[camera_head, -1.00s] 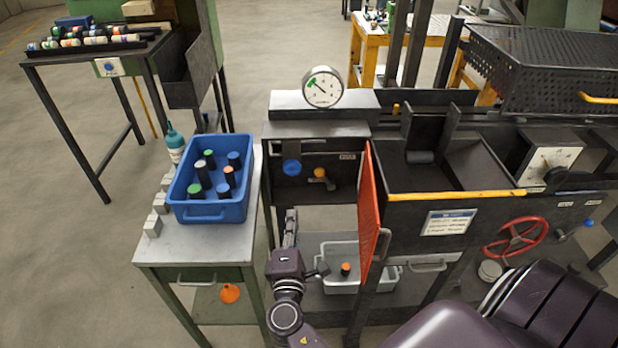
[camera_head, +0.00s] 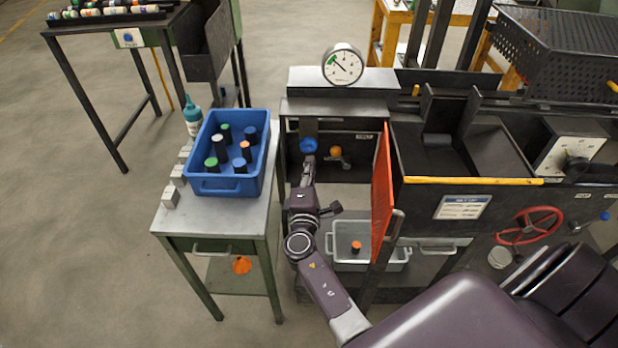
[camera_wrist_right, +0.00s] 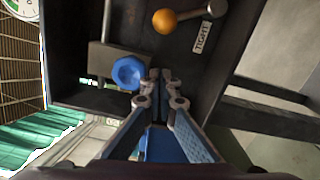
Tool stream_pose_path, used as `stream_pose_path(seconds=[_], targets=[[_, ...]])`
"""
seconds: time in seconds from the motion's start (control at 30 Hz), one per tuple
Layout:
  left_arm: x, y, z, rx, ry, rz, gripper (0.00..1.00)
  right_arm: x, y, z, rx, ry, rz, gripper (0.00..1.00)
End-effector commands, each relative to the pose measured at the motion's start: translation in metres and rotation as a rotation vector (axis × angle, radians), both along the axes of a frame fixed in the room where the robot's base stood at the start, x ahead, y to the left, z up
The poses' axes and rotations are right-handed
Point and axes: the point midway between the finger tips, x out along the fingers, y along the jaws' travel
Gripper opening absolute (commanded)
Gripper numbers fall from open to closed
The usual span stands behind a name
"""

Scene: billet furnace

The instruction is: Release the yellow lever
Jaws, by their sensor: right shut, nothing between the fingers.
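The yellow lever shows in the head view as an orange-yellow ball knob (camera_head: 336,151) on a short metal arm, on the dark panel under the gauge. In the right wrist view its ball (camera_wrist_right: 165,21) is at the top, beside a small label. A blue round knob (camera_head: 308,146) sits to its left; it also shows in the wrist view (camera_wrist_right: 129,72). My right gripper (camera_head: 308,168) is shut and empty. Its fingertips (camera_wrist_right: 160,76) are just beside the blue knob and apart from the yellow ball. I cannot tell whether they touch the blue knob. My left gripper is out of view.
A red-orange door panel (camera_head: 382,200) stands open just right of the lever. A grey bin (camera_head: 367,262) with an orange-topped cylinder is below. A side table (camera_head: 190,222) at left carries a blue crate (camera_head: 228,185). A pressure gauge (camera_head: 343,65) stands above.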

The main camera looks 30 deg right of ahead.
Motion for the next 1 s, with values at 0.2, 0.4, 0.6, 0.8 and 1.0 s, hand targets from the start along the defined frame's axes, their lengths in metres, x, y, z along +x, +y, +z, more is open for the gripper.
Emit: stream_pose_path(seconds=[0.2, 0.4, 0.6, 0.8, 1.0], targets=[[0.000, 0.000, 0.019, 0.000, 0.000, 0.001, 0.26, -0.004, -0.030, 0.008, -0.002, 0.002, -0.001, 0.00], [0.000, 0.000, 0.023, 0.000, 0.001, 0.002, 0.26, -0.008, -0.040, 0.008, 0.000, 0.000, 0.001, 0.00], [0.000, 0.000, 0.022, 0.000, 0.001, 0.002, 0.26, -0.008, -0.040, 0.007, 0.000, 0.000, 0.000, 0.00], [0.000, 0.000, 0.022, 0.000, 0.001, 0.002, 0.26, -0.009, -0.041, 0.007, 0.005, -0.002, 0.000, 0.00], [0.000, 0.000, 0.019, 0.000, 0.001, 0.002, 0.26, -0.010, -0.043, 0.010, 0.040, -0.025, 0.000, 0.00]])
